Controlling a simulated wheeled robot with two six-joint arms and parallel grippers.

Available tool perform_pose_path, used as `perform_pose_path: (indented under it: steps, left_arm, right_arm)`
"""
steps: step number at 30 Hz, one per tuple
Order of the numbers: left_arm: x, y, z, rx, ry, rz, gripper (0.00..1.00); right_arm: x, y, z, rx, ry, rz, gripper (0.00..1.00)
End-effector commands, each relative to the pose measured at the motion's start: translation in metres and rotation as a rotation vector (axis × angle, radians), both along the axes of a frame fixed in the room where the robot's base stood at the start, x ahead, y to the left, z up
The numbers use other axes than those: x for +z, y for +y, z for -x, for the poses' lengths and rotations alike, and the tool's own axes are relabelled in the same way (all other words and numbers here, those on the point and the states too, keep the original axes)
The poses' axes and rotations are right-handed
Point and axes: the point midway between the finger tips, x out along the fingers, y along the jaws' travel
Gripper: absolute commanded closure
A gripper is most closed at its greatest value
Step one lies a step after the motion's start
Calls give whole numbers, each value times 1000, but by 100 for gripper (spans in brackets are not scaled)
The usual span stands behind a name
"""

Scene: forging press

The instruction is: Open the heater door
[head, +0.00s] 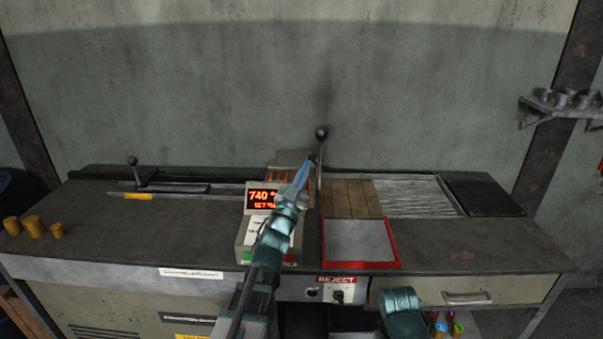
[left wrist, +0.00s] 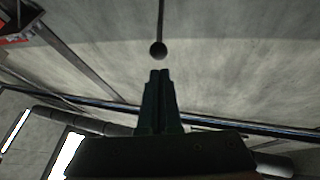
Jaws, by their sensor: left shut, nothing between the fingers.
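The heater (head: 290,160) is a small metal unit at the back middle of the bench, partly hidden behind my left gripper; I cannot make out its door clearly. An upright lever (head: 319,175) with a dark ball knob (head: 321,133) stands at its right side. My left gripper (head: 306,165) is shut and empty, its blue fingertips close to the left of the lever shaft in the head view, below the knob. In the left wrist view the closed fingertips (left wrist: 160,73) point toward the ball knob (left wrist: 158,50), with a gap showing between them. My right gripper's fingers are not visible.
A display box (head: 263,198) reading 740 stands in front of the heater. A red-rimmed tray (head: 398,250) lies to the right, with brown tiles (head: 350,198) behind. A smaller knobbed lever (head: 133,161) and brass-coloured cylinders (head: 34,225) are at left.

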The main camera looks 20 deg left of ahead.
Motion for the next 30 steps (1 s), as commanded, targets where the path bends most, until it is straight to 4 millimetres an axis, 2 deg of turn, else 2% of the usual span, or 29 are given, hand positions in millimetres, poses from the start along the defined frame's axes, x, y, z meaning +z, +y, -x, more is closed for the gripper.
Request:
perform_pose_path:
  steps: [1,3,12,18,30]
  left_arm:
    - [10,0,-15,-1,0,0,100]
    - [16,-1,-27,0,0,1,100]
    - [33,-5,-64,-1,1,0,100]
    - [36,-6,-73,-1,1,0,100]
    - [37,-6,-74,-1,2,0,100]
  right_arm:
    - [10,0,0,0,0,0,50]
    - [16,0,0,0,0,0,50]
    - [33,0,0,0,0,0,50]
    - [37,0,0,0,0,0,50]
    - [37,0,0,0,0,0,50]
